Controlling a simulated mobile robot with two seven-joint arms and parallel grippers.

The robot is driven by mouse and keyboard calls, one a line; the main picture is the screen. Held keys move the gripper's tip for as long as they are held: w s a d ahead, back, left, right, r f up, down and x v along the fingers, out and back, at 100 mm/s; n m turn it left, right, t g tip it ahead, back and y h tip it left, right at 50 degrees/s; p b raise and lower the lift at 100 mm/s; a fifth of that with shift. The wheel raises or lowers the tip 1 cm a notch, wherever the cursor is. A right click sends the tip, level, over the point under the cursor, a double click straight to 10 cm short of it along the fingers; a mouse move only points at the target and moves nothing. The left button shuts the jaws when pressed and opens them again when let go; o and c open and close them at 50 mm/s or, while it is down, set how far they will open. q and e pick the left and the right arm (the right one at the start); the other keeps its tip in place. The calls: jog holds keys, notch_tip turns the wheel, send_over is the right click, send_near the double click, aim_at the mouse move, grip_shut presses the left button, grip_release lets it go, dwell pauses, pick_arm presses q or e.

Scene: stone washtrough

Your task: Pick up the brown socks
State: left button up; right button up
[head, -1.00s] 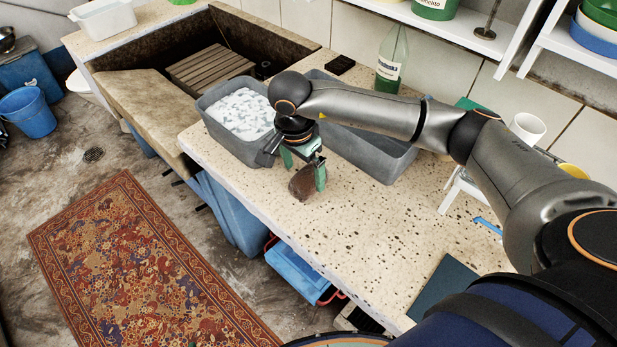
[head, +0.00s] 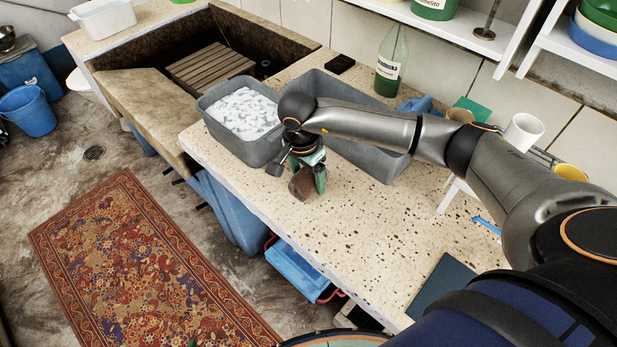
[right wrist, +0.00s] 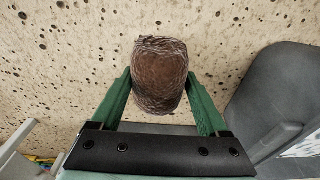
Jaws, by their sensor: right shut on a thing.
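The brown socks (head: 303,184) are a rounded brown bundle over the speckled stone counter, just in front of the grey tubs. My right gripper (head: 308,181) has its green fingers on either side of them and is shut on them. In the right wrist view the bundle (right wrist: 160,75) sits between the two green fingertips (right wrist: 160,78), with the speckled counter behind it. I cannot tell whether the bundle touches the counter. My left gripper is not in view.
A grey tub of foamy water (head: 243,113) stands left of the gripper, and a second grey tub (head: 385,170) stands behind my right arm. A green bottle (head: 390,62) stands at the wall. A stone trough (head: 150,100) lies left.

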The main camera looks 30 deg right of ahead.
jog(key=c, duration=0.8)
jog(key=shift+o, duration=0.2)
